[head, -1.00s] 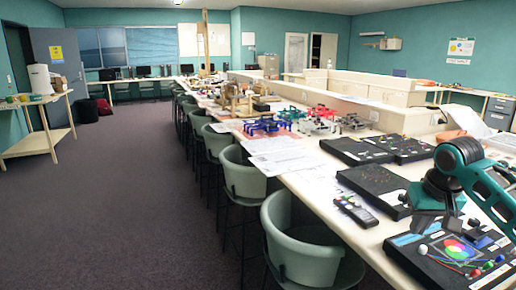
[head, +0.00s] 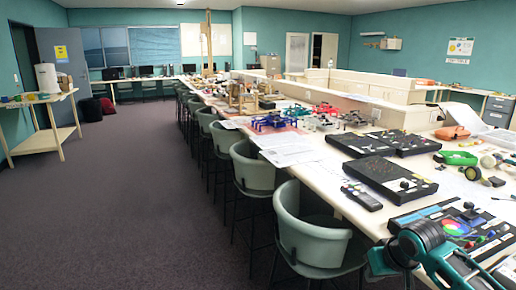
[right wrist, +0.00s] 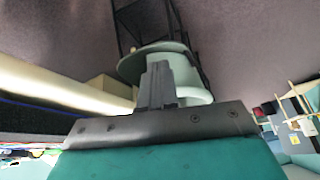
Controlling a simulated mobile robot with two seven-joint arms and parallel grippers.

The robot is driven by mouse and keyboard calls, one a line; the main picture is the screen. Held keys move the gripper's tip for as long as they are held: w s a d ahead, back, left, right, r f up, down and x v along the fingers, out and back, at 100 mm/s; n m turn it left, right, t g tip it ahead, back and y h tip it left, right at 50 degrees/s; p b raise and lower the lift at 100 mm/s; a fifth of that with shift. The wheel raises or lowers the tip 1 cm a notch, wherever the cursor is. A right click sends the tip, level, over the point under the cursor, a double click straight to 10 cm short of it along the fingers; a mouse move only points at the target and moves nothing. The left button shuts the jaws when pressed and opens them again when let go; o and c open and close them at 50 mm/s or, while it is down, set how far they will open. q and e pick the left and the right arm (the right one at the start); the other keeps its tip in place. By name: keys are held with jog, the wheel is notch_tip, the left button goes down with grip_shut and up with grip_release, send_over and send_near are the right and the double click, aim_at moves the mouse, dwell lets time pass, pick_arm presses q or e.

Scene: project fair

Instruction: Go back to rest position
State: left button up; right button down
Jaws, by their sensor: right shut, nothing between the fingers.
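My right arm, dark grey and teal, comes in at the lower right of the head view. Its gripper (head: 380,264) is low at the table's front edge, beside the nearest green chair (head: 312,240). In the right wrist view the gripper's two grey fingers (right wrist: 158,82) are together with nothing between them. They point toward a pale green chair (right wrist: 187,62), apart from it as far as I can tell. My left gripper is not in view.
The long table (head: 345,205) holds black panels (head: 388,180), a remote-like device (head: 361,196), papers (head: 287,148) and a board with a colour disc (head: 455,226). Several green chairs line its front side. The carpet (head: 130,190) on the left is clear.

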jog(key=s+a+f+n+t+y, duration=0.1)
jog(key=s+a+f+t+y, duration=0.1)
jog(key=s+a+f, duration=0.6)
jog(key=s+a+f+t+h, duration=0.1)
jog(key=s+f+t, duration=0.2)
jog(key=s, duration=1.2)
notch_tip(320, 180, down, 3)
jog(key=shift+s+a+n, duration=0.15)
jog(key=shift+s+n, duration=0.2)
jog(key=shift+n, duration=0.05)
